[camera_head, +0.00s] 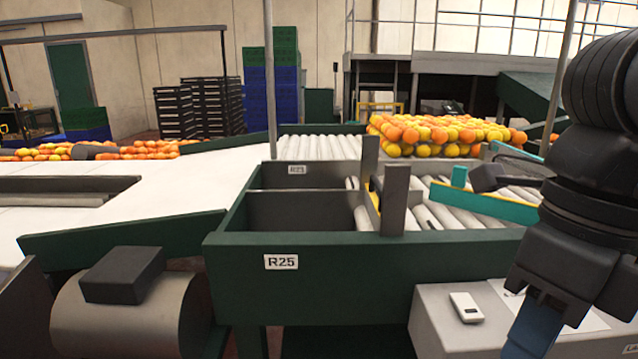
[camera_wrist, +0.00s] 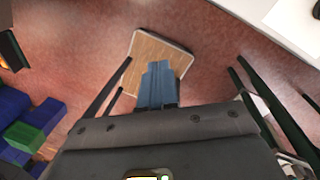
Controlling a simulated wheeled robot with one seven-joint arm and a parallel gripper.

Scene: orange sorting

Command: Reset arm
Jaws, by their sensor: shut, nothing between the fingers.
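My arm comes down the right side of the head view, black and bent. My gripper (camera_head: 532,332) has blue fingers pointing down near the bottom edge, in front of the white table. In the wrist view the blue fingers (camera_wrist: 157,70) lie together, shut and empty. Below them in that view is a square wooden top with a pale rim (camera_wrist: 180,45) on the reddish floor, apart from the fingers as far as I can tell.
A white table (camera_head: 430,320) holds a small white device (camera_head: 466,307) and paper beside my gripper. A green sorting frame marked R25 (camera_head: 330,285) stands left of it. Oranges and yellow fruit (camera_head: 440,135) are heaped behind, and stacked crates (camera_head: 272,95) stand farther back.

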